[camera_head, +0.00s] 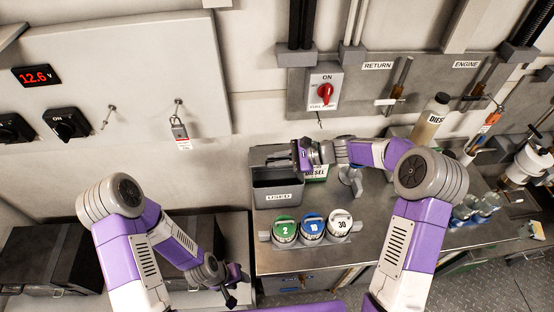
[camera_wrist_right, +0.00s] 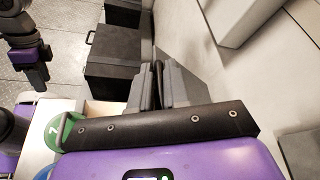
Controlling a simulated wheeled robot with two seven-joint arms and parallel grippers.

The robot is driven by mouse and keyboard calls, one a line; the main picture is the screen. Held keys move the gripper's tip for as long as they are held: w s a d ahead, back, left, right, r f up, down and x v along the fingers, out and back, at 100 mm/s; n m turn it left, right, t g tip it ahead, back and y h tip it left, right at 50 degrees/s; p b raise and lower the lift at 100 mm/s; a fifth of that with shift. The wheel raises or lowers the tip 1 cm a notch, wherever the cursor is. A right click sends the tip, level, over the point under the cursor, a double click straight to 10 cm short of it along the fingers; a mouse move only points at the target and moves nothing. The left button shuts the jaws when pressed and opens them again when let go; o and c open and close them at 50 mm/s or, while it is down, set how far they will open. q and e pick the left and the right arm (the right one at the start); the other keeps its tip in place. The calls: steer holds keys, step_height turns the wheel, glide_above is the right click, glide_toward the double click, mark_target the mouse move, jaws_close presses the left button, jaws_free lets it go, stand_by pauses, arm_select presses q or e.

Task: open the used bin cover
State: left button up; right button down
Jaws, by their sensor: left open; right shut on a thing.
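The grey used bin (camera_head: 279,198), labelled USED, stands at the back left of the workbench. Its dark cover (camera_head: 263,155) is at the top; I cannot tell clearly how far it is raised. My right gripper (camera_head: 298,154) is at the right part of the bin's top, shut on a thin dark part that looks like the cover or its handle. In the right wrist view, this dark part shows between the grey fingers (camera_wrist_right: 163,90). My left gripper (camera_head: 236,287) is open and empty, low and left of the workbench; it also shows in the wrist view (camera_wrist_right: 38,78).
Three round containers with green, blue and white lids (camera_head: 312,226) stand in a rack in front of the bin. A bottle (camera_head: 430,118) and jars (camera_head: 475,208) stand right. The bench (camera_head: 375,240) is clear at its middle.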

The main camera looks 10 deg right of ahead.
steer(key=shift+w+d+r+p, duration=0.1)
steer(key=shift+w+r+p, duration=0.35)
steer(key=shift+w+r, duration=0.3)
steer(key=c, duration=1.2)
jaws_free()
steer(key=shift+s, duration=0.1)
steer(key=v, duration=0.7)
steer(key=shift+d, duration=0.2)
steer(key=shift+s, duration=0.1)
